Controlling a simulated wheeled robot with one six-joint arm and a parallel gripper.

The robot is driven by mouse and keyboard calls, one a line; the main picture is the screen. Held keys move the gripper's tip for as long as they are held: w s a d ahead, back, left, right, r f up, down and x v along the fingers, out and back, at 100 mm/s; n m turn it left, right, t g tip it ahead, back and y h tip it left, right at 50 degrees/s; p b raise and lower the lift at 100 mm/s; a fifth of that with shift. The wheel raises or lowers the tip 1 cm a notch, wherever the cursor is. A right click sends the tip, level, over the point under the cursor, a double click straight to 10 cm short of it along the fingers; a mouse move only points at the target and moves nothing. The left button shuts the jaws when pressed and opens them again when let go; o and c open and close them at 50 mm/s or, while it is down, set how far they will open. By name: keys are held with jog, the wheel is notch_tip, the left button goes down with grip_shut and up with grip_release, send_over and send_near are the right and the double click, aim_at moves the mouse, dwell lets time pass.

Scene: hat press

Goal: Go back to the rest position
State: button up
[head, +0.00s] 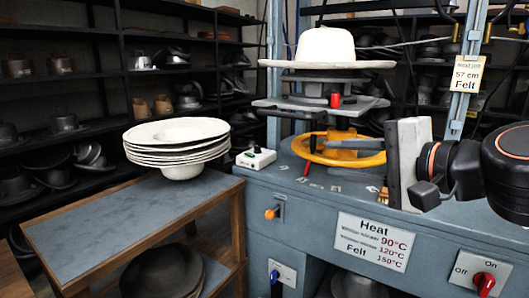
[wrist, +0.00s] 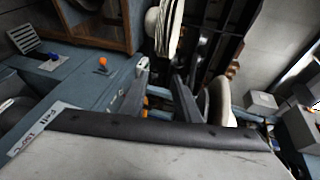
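My gripper (head: 335,146) reaches in from the right in the head view. Its grey fingers lie over or in front of the yellow ring-shaped wheel (head: 312,156) at the foot of the press. In the wrist view my gripper (wrist: 160,84) shows two fingers standing apart with nothing clearly held between them. A bit of orange shows behind the left finger. The exact distance between fingers and wheel cannot be told. A cream felt hat (head: 325,46) sits on the press, above the grey press plate (head: 290,105).
A stack of pale hat blanks (head: 178,135) stands on the wood-framed side table (head: 85,225). A blue upright post (head: 463,95) stands behind my arm. Dark shelves (head: 90,75) hold hats.

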jog(key=s+d+f+n+g+h, duration=0.2)
jog(key=d+f+n, duration=0.1)
jog(key=f, duration=0.7)
jog(key=s+d+f+n+g+h, duration=0.3)
jog(key=d+f+n, duration=0.1)
jog(key=f, duration=0.6)
jog(key=s+d+f+n+g+h, duration=0.3)
jog(key=d+f+n, duration=0.1)
jog(key=f, duration=0.6)
jog(key=shift+d+f, duration=0.3)
jog(key=shift+d, duration=0.4)
